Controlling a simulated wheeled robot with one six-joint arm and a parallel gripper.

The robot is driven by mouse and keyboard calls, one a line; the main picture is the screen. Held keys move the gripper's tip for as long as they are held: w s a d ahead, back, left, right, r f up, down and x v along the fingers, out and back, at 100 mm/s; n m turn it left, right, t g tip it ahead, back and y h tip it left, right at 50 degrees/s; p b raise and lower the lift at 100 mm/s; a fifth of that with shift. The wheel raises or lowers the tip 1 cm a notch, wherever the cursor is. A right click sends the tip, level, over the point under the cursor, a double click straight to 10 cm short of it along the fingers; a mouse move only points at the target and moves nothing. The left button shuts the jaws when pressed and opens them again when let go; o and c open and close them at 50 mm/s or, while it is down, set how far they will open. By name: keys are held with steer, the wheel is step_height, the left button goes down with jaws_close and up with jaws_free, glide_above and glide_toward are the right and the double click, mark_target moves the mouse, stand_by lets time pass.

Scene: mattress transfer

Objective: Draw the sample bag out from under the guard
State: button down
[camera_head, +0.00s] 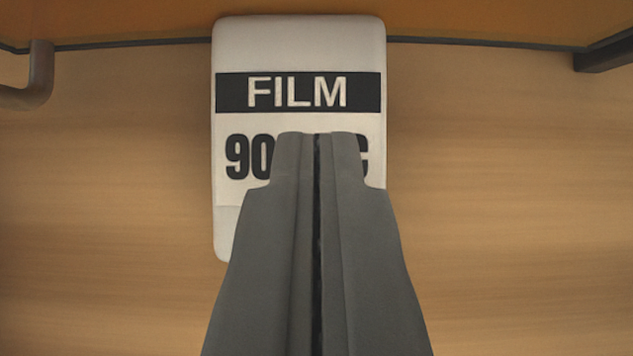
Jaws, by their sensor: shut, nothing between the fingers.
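A white sample bag (300,52) with rounded corners lies flat on the wooden surface at the top middle of the view. It bears a black band reading FILM and large dark characters starting with 90 below it. My gripper (316,136) is shut and empty. Its fingertips overlap the lower half of the bag in the picture and hide part of the lettering. I cannot tell whether they touch it. The orange guard (480,18) runs across the top edge. The bag's top end reaches up across the guard's dark lower edge in the picture.
The wooden surface (510,200) is clear on both sides of the bag.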

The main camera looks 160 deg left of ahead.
steer(key=shift+w+d+f, duration=0.1)
steer(key=shift+w+d, duration=0.1)
steer(key=shift+w, duration=0.25)
steer(key=shift+w+d+f, duration=0.1)
steer(key=shift+w+d, duration=0.05)
steer(key=shift+w, duration=0.3)
steer(key=shift+s+f, duration=0.15)
steer(key=shift+f, duration=0.5)
steer(key=shift+s+f, duration=0.1)
steer(key=shift+f, duration=0.05)
steer(key=s+a, duration=0.1)
steer(key=s, duration=0.3)
steer(key=s+a, duration=0.2)
steer(key=s, duration=0.2)
steer(key=s+a, duration=0.1)
steer(key=s, duration=0.3)
steer(key=shift+s+a, duration=0.15)
steer(key=shift+s, duration=0.2)
steer(key=shift+r, duration=0.7)
steer(key=shift+w, duration=0.15)
